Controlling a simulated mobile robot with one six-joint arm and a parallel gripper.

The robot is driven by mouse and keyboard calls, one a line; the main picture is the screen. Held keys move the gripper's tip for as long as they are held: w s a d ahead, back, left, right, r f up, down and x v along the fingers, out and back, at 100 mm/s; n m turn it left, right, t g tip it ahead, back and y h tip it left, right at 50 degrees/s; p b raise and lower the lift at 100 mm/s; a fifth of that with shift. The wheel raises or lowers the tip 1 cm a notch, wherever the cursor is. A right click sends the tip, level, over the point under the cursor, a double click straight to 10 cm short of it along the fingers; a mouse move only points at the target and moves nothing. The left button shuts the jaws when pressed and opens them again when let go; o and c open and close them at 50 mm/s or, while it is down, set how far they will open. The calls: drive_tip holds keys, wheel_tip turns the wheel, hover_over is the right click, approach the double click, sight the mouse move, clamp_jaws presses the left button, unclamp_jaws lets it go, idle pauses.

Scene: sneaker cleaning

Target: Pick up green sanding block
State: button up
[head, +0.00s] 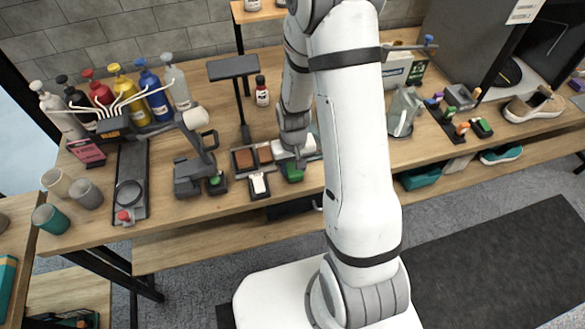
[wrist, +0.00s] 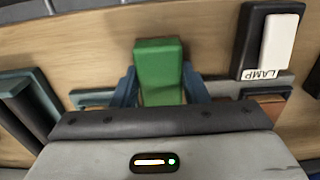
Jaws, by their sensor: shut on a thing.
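The green sanding block (wrist: 160,72) stands out between the two blue-grey fingers of my gripper (wrist: 162,86) in the wrist view. The fingers are shut on its sides. In the head view a small part of the green block (head: 293,174) shows just below my gripper (head: 296,160), near the front edge of the table. My arm hides part of it there. Whether the block touches the surface under it cannot be told.
Left of the gripper is a dark tray (head: 235,160) with brown blocks. A LAMP switch (head: 258,185) sits in front of it and shows close by in the wrist view (wrist: 268,42). A lamp post (head: 243,110) rises behind. Bottles (head: 130,97) stand far left.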

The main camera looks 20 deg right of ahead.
sight(293, 167)
drive_tip(key=shift+r, duration=0.15)
wheel_tip(293, 167, up, 10)
drive_tip(key=b, duration=0.1)
drive_tip(key=o, duration=0.6)
drive_tip(key=shift+c, duration=0.2)
drive_tip(key=c, duration=0.4)
drive_tip(key=shift+f, duration=0.25)
